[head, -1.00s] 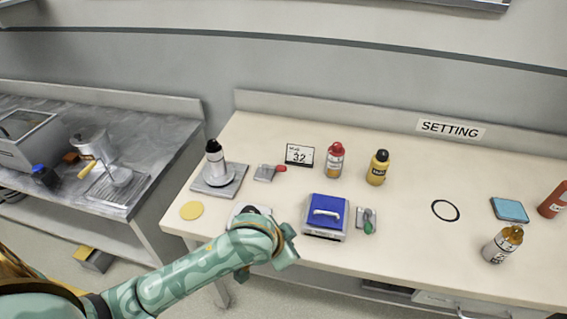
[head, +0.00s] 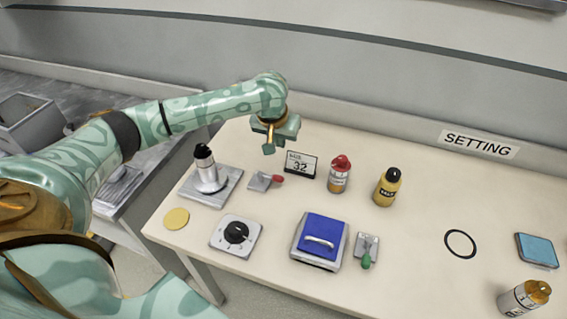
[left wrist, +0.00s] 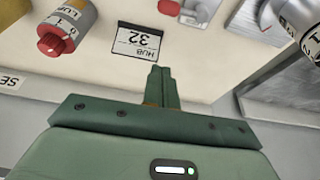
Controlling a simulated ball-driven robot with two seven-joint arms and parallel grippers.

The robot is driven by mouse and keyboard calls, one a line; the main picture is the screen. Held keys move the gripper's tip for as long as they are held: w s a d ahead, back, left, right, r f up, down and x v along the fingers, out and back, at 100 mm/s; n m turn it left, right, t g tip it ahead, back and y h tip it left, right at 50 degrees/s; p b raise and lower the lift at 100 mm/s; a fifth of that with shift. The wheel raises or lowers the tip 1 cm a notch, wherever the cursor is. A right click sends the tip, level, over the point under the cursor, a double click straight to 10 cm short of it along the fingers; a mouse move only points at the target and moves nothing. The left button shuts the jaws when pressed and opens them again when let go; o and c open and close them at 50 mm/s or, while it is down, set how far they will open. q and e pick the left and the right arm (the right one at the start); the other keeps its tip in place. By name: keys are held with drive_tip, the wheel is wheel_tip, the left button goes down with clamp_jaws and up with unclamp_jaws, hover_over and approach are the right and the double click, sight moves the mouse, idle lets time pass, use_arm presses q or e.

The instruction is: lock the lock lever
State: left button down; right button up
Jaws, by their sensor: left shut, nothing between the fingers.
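Two small levers on grey plates lie on the bench, and I cannot tell which is the lock lever. The red-tipped lever (head: 264,181) lies beside the HUB 32 sign, its handle pointing right. Its red tip (left wrist: 169,7) shows at the top edge of the left wrist view. The green-tipped lever (head: 367,250) lies right of the blue-topped box, its handle pointing toward the front. My left gripper (head: 269,148) is shut and empty, above the bench behind the red-tipped lever and apart from it. Its closed fingers (left wrist: 161,86) also show in the left wrist view. My right gripper is out of view.
A black-topped cylinder on a plate (head: 208,183) stands left of the red-tipped lever. A dial (head: 236,236) and blue-topped box (head: 320,241) are nearer the front.

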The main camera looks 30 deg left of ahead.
use_arm(q)
drive_tip(key=b+x, duration=0.6)
drive_tip(key=x, duration=0.5)
drive_tip(key=shift+f+b, duration=0.1)
drive_tip(key=shift+b, duration=0.2)
drive_tip(key=s, duration=0.3)
drive_tip(key=shift+s+d, duration=0.2)
drive_tip(key=shift+d, duration=0.2)
drive_tip(key=shift+s+d, duration=0.15)
drive_tip(key=shift+s, duration=0.1)
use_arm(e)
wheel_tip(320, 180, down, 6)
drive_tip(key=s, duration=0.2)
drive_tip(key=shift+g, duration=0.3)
